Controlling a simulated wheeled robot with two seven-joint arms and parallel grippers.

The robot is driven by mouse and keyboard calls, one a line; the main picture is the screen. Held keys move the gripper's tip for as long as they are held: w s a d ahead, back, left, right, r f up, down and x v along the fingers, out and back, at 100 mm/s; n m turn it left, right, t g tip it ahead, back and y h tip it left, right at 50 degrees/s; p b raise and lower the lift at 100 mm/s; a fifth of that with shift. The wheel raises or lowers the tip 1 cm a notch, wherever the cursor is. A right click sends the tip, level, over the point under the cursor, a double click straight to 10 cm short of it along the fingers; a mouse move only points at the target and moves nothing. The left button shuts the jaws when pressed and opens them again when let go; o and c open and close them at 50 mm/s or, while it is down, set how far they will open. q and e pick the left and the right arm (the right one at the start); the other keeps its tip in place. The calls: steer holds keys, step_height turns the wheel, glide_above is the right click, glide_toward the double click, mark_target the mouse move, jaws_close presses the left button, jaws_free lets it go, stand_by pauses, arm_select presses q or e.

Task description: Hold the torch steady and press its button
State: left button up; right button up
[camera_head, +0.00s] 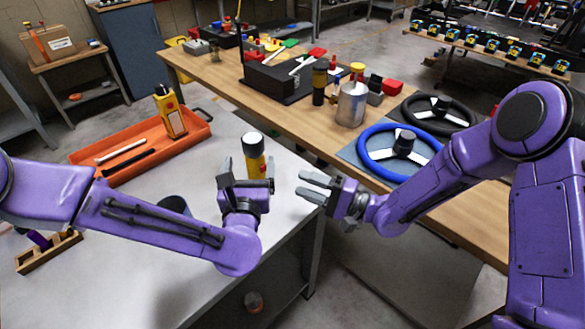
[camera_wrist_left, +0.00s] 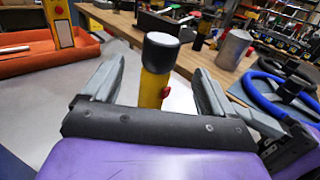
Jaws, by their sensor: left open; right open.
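The torch (camera_head: 253,152) stands upright on the grey table, yellow-bodied with a dark head that has a pale top. In the left wrist view the torch (camera_wrist_left: 156,70) has a red button (camera_wrist_left: 166,91) on its right side. My left gripper (camera_head: 247,166) is open, its fingers on either side of the torch with gaps showing; its fingers (camera_wrist_left: 157,85) also flank it in the left wrist view. The torch's lower part is hidden by the gripper. My right gripper (camera_head: 308,188) is open and empty, to the right of the torch, fingers pointing left towards it.
An orange tray (camera_head: 198,133) holds a yellow device (camera_head: 170,112) and two rods, left of the torch. A dark blue cup (camera_head: 173,204) is partly behind my left arm. A wooden bench (camera_head: 215,72) with a blue steering wheel (camera_head: 376,165) stands behind and right.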

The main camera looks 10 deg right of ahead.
mark_target(254, 139)
arm_select(q)
steer(key=w, duration=0.3)
steer(key=w+d, duration=0.1)
steer(key=w, duration=0.5)
steer(key=shift+w+d, duration=0.3)
steer(key=shift+w, duration=0.05)
steer(key=c, duration=1)
steer(key=shift+c, duration=1.1)
arm_select(e)
steer(key=shift+c, duration=0.6)
jaws_close()
